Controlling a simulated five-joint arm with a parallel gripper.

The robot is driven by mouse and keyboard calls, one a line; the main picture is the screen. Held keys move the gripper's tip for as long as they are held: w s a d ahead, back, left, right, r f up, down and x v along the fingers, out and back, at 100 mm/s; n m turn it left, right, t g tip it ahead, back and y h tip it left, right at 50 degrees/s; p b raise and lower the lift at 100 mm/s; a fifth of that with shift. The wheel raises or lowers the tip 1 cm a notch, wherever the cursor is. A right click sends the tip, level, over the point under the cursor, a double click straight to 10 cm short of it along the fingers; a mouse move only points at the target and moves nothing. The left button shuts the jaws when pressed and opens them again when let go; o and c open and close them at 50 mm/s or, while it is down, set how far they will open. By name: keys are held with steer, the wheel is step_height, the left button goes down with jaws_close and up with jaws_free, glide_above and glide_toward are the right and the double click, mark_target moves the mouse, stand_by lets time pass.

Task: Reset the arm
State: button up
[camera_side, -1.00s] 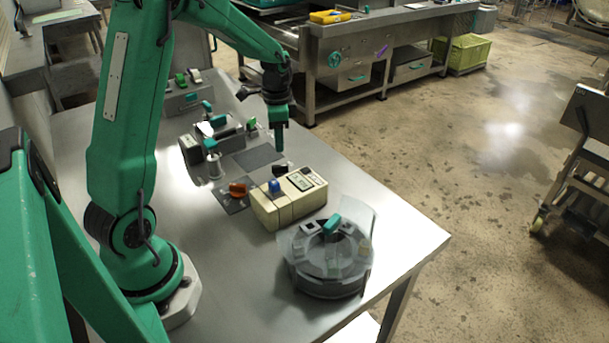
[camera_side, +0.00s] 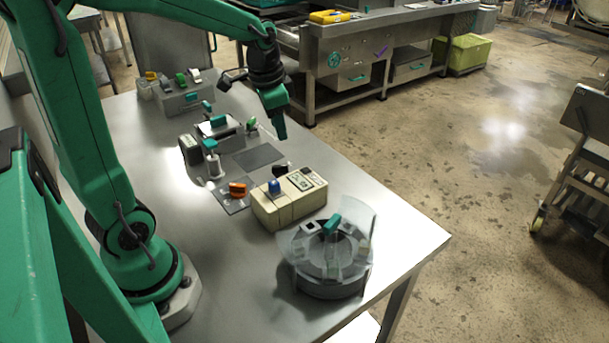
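My arm is green and stands at the left of the steel table. My gripper (camera_side: 281,128) hangs from the wrist above the far right part of the table, pointing down with a slight tilt. It is clear of the objects below it, and I see nothing held in it. Its fingers are too small and close together in this view to tell whether they are open or shut.
A beige device (camera_side: 289,200) with a blue knob and a round grey carousel (camera_side: 330,262) stand at the front right. An orange-handled part (camera_side: 238,189), a small stand (camera_side: 212,160) and a rack (camera_side: 182,97) stand farther back. The front left tabletop (camera_side: 235,290) is bare.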

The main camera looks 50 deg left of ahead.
steer(key=s+d+r+n+t, duration=0.3)
steer(key=s+d, duration=0.6)
steer(key=s, duration=0.4)
steer(key=shift+r+n+h, duration=0.3)
steer(key=shift+r, duration=0.55)
